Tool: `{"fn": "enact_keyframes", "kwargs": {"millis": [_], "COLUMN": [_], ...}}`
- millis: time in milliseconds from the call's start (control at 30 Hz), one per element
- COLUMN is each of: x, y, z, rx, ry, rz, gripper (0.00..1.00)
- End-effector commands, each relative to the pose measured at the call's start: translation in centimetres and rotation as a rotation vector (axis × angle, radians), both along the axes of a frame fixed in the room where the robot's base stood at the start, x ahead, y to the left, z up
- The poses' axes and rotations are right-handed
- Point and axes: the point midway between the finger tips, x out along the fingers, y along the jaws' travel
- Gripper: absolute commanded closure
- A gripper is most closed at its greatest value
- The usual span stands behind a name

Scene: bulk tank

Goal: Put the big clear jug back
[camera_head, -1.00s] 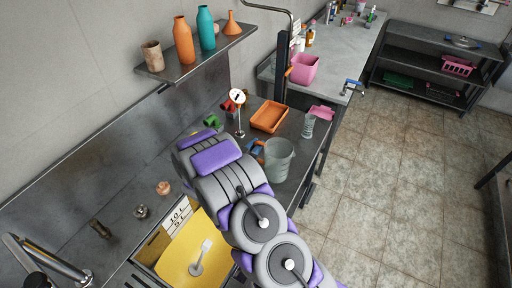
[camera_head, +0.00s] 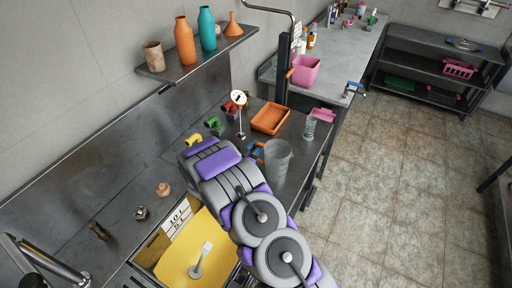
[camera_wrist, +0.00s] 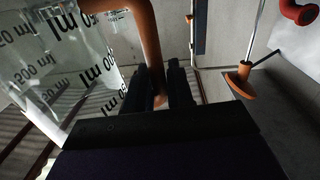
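The big clear jug (camera_head: 278,163) stands on the dark counter, just beyond the end of my arm in the head view. In the wrist view the jug (camera_wrist: 62,65), with black ml markings, fills the left side. Its orange-brown handle (camera_wrist: 149,45) runs down between the two dark fingers of my gripper (camera_wrist: 162,85). The fingers are apart, with the handle between them; firm contact is not visible. My gripper is hidden behind my arm in the head view.
An orange tray (camera_head: 270,118), a smaller clear cylinder (camera_head: 309,128) and coloured pipe pieces (camera_head: 213,123) are close by on the counter. A yellow-bottomed basin (camera_head: 190,250) lies at the near left. A shelf (camera_head: 196,55) with bottles hangs above.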

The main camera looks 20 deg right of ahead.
Motion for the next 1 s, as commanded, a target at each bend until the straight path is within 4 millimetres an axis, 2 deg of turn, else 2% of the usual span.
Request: {"fn": "enact_keyframes", "kwargs": {"millis": [33, 233, 567, 667, 1000], "x": [0.0, 0.0, -0.2, -0.8, -4.0], "y": [0.0, 0.0, 0.3, 1.2, 6.1], "z": [0.0, 0.0, 0.2, 0.2, 0.3], "rx": [0.0, 0.0, -0.001, 0.0, 0.0], "ry": [0.0, 0.0, 0.001, 0.002, 0.0], "rz": [0.0, 0.0, 0.001, 0.001, 0.004], "gripper": [0.73, 0.55, 0.55, 0.55, 0.55]}}
